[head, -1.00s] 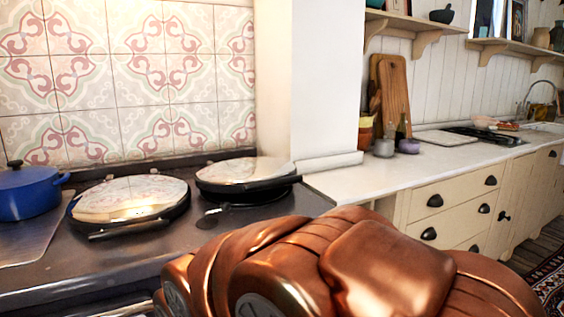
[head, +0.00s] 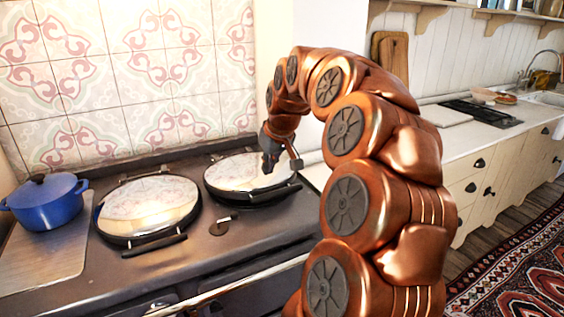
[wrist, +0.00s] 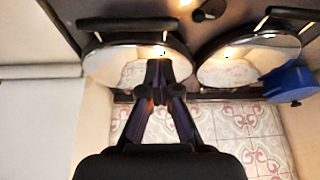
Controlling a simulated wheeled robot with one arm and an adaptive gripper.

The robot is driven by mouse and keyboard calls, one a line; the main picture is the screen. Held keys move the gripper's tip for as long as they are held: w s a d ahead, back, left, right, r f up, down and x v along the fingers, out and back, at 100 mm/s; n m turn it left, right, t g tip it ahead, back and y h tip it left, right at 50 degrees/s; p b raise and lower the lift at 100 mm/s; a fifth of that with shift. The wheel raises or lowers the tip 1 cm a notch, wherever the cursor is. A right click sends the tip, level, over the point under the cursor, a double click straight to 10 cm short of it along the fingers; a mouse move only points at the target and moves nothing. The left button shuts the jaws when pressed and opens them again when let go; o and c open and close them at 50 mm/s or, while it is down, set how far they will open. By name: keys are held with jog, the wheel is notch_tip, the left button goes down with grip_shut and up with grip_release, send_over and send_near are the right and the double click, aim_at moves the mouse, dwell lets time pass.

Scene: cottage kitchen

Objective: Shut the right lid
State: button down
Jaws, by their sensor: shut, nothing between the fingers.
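The right lid (head: 238,174) is a round, shiny domed lid with a dark rim and a bar handle at its front. It lies flat or nearly flat over the stove top; I cannot tell if its rim fully touches. My gripper (head: 268,163) is shut and empty, with its fingers pointing down over the right part of this lid. In the wrist view, which looks upside down, the gripper's fingertips (wrist: 157,76) overlap the right lid (wrist: 128,70). Whether they touch it is unclear.
The left lid (head: 150,205) lies flat beside it; it also shows in the wrist view (wrist: 250,65). A blue pot (head: 47,203) stands at the far left of the stove. A tiled wall (head: 130,80) rises behind. A pale counter (head: 455,145) is to the right.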

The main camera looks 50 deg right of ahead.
jog(key=d+r+p, duration=0.1)
jog(key=d+r, duration=0.3)
jog(key=d, duration=0.2)
jog(key=p, duration=0.5)
send_over(282, 190)
jog(key=shift+m+t+h, duration=0.3)
jog(key=shift+m+h, duration=0.1)
jog(key=f, duration=1)
jog(key=shift+w+d+f, duration=0.1)
jog(key=shift+w+f, duration=0.15)
jog(key=shift+f, duration=0.1)
jog(key=shift+s+f, duration=0.15)
jog(key=shift+f, duration=0.5)
jog(key=shift+s+f, duration=0.15)
jog(key=shift+f, duration=0.45)
